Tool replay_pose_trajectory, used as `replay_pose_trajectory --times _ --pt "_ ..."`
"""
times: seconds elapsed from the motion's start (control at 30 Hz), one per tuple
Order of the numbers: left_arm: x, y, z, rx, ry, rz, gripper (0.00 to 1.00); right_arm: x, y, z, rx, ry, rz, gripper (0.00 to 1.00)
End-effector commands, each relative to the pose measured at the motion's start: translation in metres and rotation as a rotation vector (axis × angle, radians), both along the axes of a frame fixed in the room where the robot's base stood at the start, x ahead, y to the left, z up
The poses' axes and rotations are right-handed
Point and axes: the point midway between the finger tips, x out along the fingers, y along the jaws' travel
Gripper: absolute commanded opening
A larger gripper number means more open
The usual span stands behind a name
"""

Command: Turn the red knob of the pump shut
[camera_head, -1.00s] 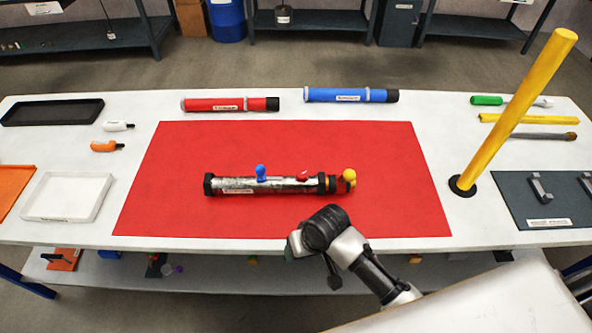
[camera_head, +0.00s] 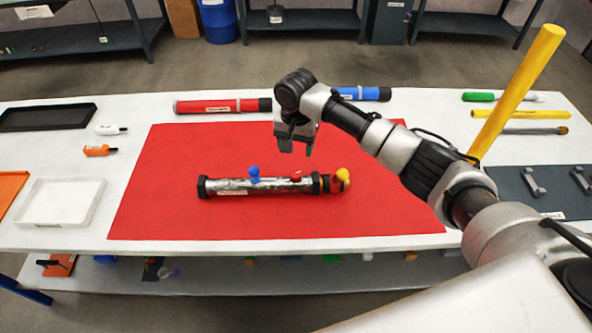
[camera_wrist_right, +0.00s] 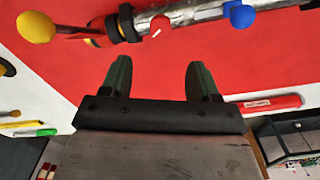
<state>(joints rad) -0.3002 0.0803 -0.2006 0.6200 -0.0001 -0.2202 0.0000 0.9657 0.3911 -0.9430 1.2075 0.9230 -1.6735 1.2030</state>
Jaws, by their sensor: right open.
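The pump (camera_head: 235,186) is a silver tube with black bands, lying across the red mat (camera_head: 180,222). Its small red knob (camera_head: 296,175) sits on top, right of the blue knob (camera_head: 254,174). A yellow ball (camera_head: 343,175) is at the pump's right end. In the right wrist view the red knob (camera_wrist_right: 160,25) is at the top centre, beyond the fingertips. My right gripper (camera_head: 296,150) is open and empty, above the mat just behind the pump, with fingers pointing down. Its two fingers (camera_wrist_right: 158,68) are apart in the wrist view. My left gripper is not in view.
A red tube (camera_head: 220,106) and a blue tube (camera_head: 365,94) lie along the table's back. A yellow post (camera_head: 520,85) stands upright at the right. A white tray (camera_head: 60,219) and a black tray (camera_head: 45,127) are at the left. The mat's left part is clear.

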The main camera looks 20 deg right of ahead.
Motion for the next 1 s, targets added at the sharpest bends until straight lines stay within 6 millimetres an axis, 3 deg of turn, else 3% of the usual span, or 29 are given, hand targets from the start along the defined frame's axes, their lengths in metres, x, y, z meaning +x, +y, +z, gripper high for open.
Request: replay_pose_trajectory --times 0.5,0.7,0.97,1.0 --pt "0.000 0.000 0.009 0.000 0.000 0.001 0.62 -0.001 0.001 -0.088 0.001 0.001 0.003 0.61" --pt "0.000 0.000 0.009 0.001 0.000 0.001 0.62 -0.001 0.000 -0.102 0.000 0.000 0.004 0.61" --pt "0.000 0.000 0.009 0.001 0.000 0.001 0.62 -0.001 0.001 -0.103 0.000 -0.001 0.005 0.61" --pt "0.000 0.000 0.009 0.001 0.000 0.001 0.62 -0.001 0.001 -0.103 0.000 -0.001 0.005 0.56"
